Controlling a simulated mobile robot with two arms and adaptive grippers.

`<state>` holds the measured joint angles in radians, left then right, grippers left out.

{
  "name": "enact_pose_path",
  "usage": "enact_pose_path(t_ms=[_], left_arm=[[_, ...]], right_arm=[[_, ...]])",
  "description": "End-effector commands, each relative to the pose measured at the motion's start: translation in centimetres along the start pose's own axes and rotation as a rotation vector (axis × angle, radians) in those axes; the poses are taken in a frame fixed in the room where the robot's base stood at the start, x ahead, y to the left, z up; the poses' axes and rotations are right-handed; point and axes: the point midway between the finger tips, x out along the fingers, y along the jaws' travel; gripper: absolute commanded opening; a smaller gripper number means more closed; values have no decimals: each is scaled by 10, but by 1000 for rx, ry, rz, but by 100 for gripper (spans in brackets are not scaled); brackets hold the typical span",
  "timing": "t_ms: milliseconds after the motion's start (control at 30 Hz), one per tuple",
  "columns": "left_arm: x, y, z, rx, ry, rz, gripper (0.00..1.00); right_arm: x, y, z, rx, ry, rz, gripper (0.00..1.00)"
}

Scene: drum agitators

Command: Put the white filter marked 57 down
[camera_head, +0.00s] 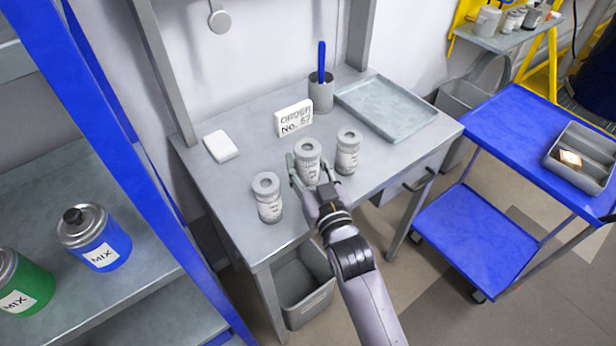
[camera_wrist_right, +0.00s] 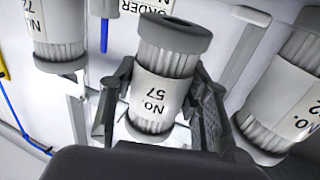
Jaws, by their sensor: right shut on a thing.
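The white filter marked 57 (camera_wrist_right: 160,88) is between the fingers of my right gripper (camera_wrist_right: 158,108) in the right wrist view, its label facing the camera. In the head view the same filter (camera_head: 308,150) is upright, over the grey workbench (camera_head: 237,187) between two other filters, and my right gripper (camera_head: 310,178) is shut on it from the front. The gripper hides its lower part, so I cannot tell whether its base touches the bench. My left gripper is not in view.
One white filter (camera_head: 268,200) stands to the left and another (camera_head: 348,152) close to the right. Behind are an order sign (camera_head: 293,118), a cup (camera_head: 321,92) with a blue tool and a grey tray (camera_head: 388,106). A blue cart (camera_head: 500,125) stands at the right.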

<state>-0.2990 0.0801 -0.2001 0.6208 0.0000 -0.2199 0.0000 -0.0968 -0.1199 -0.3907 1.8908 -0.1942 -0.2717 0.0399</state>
Motion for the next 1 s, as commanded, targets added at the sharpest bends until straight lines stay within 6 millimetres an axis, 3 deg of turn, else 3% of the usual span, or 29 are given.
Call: enact_pose_path(t_ms=[33, 167, 600, 633, 900, 1000], left_arm=[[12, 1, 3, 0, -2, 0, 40], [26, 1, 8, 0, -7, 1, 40], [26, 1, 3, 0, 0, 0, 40], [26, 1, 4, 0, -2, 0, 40], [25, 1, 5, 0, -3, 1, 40], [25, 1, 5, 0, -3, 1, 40]], right_arm=[[-2, -1, 14, 1, -1, 0, 15], [-8, -5, 32, 1, -2, -1, 15], [-9, -6, 35, 0, -1, -1, 15], [-9, -6, 36, 0, -1, -1, 44], [-9, -6, 35, 0, -1, 0, 62], [-9, -6, 35, 0, -1, 0, 63]])
